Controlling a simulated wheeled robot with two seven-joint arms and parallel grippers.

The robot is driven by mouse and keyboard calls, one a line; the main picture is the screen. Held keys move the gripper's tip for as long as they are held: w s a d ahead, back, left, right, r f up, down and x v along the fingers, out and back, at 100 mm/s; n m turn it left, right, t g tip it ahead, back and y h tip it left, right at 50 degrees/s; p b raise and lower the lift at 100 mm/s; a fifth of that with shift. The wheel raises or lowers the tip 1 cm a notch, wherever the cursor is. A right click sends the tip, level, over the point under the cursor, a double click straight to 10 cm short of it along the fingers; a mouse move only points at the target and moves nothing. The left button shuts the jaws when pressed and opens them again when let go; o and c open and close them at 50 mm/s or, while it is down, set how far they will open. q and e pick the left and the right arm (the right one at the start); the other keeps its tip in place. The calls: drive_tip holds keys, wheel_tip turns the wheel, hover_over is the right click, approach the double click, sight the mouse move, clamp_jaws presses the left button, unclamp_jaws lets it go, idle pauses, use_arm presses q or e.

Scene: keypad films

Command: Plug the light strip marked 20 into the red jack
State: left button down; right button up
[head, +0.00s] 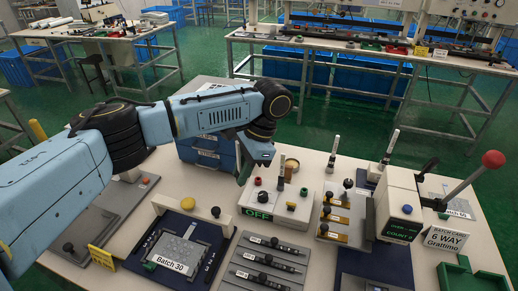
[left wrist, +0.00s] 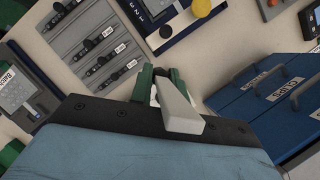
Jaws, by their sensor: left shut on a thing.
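My left gripper (head: 243,172) hangs above the table, left of the white switch box. Its green fingers (left wrist: 160,88) are shut on a pale grey block (left wrist: 180,112) in the left wrist view; I cannot tell what it is or read any mark on it. Several dark strips with black knobs and small white labels lie in the grey rack (head: 236,272), also seen in the left wrist view (left wrist: 85,62); their numbers are too small to read. My right gripper is out of view.
A blue drawer unit (head: 205,152) stands behind my left arm. A fixture labelled Batch 30 (head: 172,262) with a yellow knob (head: 187,203) is at front left. A lever with a red ball (head: 493,159) rises at right. Upright posts stand behind the box.

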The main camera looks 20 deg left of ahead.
use_arm(q)
drive_tip(key=w+f+m+t+h+p, duration=0.2)
drive_tip(key=w+m+t, duration=0.5)
drive_tip(key=m, duration=1.9)
drive_tip(key=w+f+h, duration=0.1)
drive_tip(key=w+f, duration=0.1)
drive_tip(key=w, duration=0.4)
drive_tip(key=shift+f+m+t+h, duration=0.15)
drive_tip(key=shift+m+t+h, duration=0.15)
drive_tip(key=shift+h, duration=0.1)
drive_tip(key=shift+w+f+b, duration=0.1)
drive_tip(key=shift+f+b, duration=1.05)
drive_tip(key=shift+f, duration=1.65)
drive_tip(key=shift+p, duration=0.7)
